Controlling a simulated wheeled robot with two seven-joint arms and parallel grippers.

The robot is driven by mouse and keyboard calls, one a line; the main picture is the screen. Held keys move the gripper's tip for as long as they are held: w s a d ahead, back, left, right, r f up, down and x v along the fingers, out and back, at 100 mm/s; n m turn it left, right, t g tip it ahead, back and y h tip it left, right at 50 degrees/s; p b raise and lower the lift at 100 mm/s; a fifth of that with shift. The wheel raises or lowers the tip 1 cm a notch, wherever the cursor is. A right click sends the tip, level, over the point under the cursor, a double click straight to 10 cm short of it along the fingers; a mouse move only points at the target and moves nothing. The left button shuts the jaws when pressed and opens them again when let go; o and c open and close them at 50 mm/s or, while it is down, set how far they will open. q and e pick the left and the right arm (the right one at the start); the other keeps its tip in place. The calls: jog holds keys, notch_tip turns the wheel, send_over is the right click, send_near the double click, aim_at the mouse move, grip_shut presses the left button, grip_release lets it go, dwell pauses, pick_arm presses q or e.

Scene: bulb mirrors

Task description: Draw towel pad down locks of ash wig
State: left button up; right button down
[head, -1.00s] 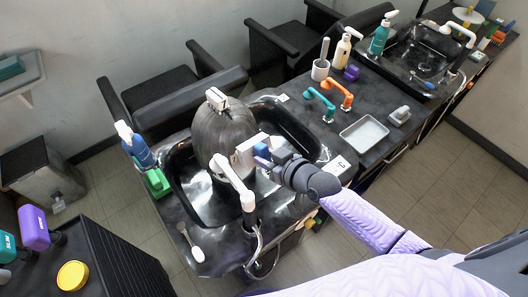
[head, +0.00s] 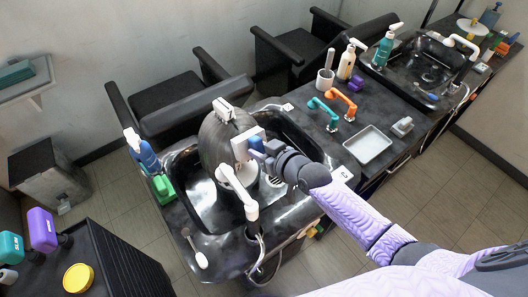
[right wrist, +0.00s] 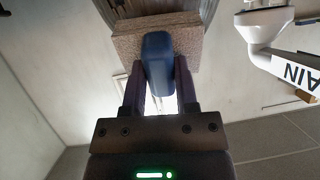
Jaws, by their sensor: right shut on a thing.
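The ash wig (head: 213,143) is a grey, rounded head of hair standing at the black wash basin, with a white clip (head: 224,108) on top. My right gripper (head: 262,148) is shut on the blue handle of the pale towel pad (head: 240,146), at the wig's right side. In the right wrist view, the blue handle (right wrist: 158,68) sits between the fingers (right wrist: 160,95) and the pad (right wrist: 192,38) looks brownish. The wig's strands (right wrist: 150,8) show just beyond the pad; whether they touch is hard to tell. My left gripper is not in view.
A white faucet (head: 238,188) rises in front of the wig and also shows in the right wrist view (right wrist: 265,25). A blue spray bottle (head: 146,157) and green block (head: 163,187) stand left. A shallow tray (head: 367,145) lies on the counter to the right.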

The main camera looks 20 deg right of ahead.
jog(key=shift+w+a+f, duration=0.15)
jog(key=shift+w+a, duration=0.05)
jog(key=shift+w, duration=0.15)
dwell(0.3)
jog(key=shift+s+d+f+b, duration=0.15)
jog(key=shift+s+f+b, duration=0.1)
jog(key=shift+f+b, duration=0.3)
jog(key=shift+s+d+f+b, duration=0.1)
jog(key=shift+s+f+b, duration=0.1)
jog(key=shift+f+b, duration=0.3)
jog(key=f+b, duration=0.1)
jog(key=s+f+b, duration=0.1)
jog(key=f, duration=0.1)
jog(key=shift+d+f, duration=0.2)
